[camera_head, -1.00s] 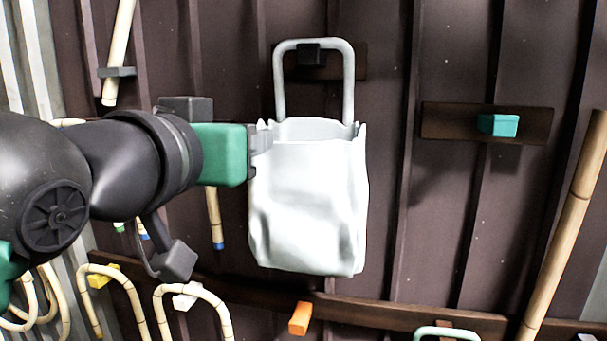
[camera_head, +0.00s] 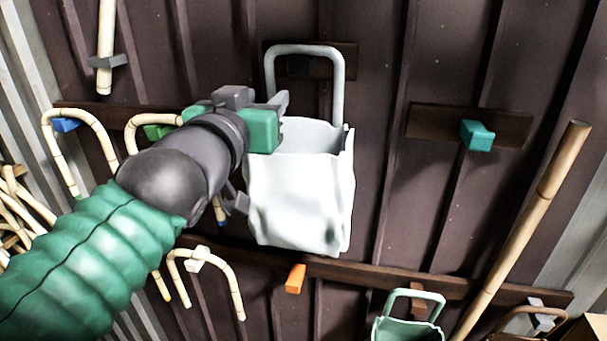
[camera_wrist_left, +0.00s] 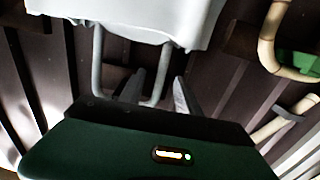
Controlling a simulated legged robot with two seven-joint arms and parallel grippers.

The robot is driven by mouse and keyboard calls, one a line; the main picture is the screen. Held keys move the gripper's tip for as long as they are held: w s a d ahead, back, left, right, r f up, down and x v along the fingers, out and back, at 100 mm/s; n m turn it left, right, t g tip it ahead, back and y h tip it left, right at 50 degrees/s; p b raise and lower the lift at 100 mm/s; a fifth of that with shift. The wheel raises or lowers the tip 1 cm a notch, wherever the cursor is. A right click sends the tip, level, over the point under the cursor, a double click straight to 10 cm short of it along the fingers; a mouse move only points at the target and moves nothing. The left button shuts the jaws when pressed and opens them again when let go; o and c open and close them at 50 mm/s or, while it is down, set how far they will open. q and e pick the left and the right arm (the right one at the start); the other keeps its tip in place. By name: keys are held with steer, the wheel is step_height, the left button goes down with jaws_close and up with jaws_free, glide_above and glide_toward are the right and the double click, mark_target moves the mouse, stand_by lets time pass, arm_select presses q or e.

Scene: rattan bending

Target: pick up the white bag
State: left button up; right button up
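The white bag (camera_head: 298,195) hangs by its upright loop handle (camera_head: 337,85) from a dark peg (camera_head: 300,66) on the brown wall. My left gripper (camera_head: 282,104) is at the left post of the handle, just above the bag's rim. In the left wrist view the bag (camera_wrist_left: 140,15) shows upside down at the top. There the two fingers of my left gripper (camera_wrist_left: 158,92) are apart, with one handle post (camera_wrist_left: 162,70) appearing between them. Whether they touch the post cannot be told. My right gripper is not in view.
A teal peg (camera_head: 477,135) on a board is empty at the right. A bamboo pole (camera_head: 525,230) leans at far right. An orange peg (camera_head: 295,279) and a green bag (camera_head: 408,328) are below. Bent rattan canes (camera_head: 205,262) hang at lower left.

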mark_target(271, 93)
arm_select(q)
steer(key=x, duration=0.5)
steer(key=shift+w+a+f, duration=0.1)
steer(key=shift+w+a, duration=0.2)
steer(key=shift+w, duration=0.05)
steer(key=shift+s, duration=0.15)
steer(key=shift+c, duration=1.3)
steer(key=shift+s+d, duration=0.15)
steer(key=shift+s, duration=0.05)
steer(key=c, duration=0.5)
steer(key=shift+d, duration=0.25)
jaws_close()
steer(key=shift+w+a, duration=0.1)
steer(key=shift+a, duration=0.05)
